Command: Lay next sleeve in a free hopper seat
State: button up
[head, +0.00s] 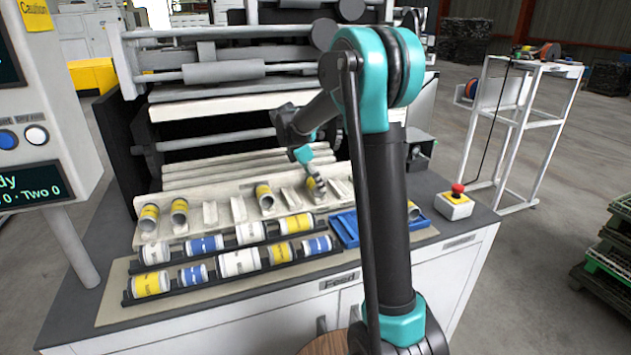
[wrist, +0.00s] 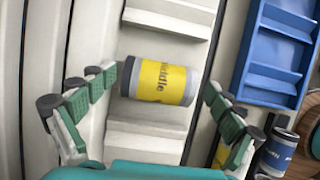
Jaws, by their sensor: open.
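A yellow sleeve with grey ends, marked "Middle" (wrist: 160,82), lies in a seat of the pale hopper tray (wrist: 165,20). My gripper (wrist: 162,88) is open, with one finger by each end of this sleeve and gaps showing. In the head view my gripper (head: 312,174) is low over the right part of the hopper tray (head: 220,216), with the sleeve (head: 317,189) beneath it. Other yellow sleeves lie in seats at the left (head: 149,214), beside it (head: 179,209), and near the middle (head: 265,197). Bare seats show between them.
Two dark feed racks (head: 190,288) in front hold yellow, blue and white sleeves. A blue tray (head: 345,231) stands right of them. Machine rollers (head: 223,71) stand behind the hopper.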

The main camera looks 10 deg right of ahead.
jog(key=w+d+r+v, duration=0.1)
jog(key=d+v, duration=0.1)
jog(key=v, duration=1.5)
jog(key=shift+s+r, duration=0.25)
jog(key=shift+s, duration=0.1)
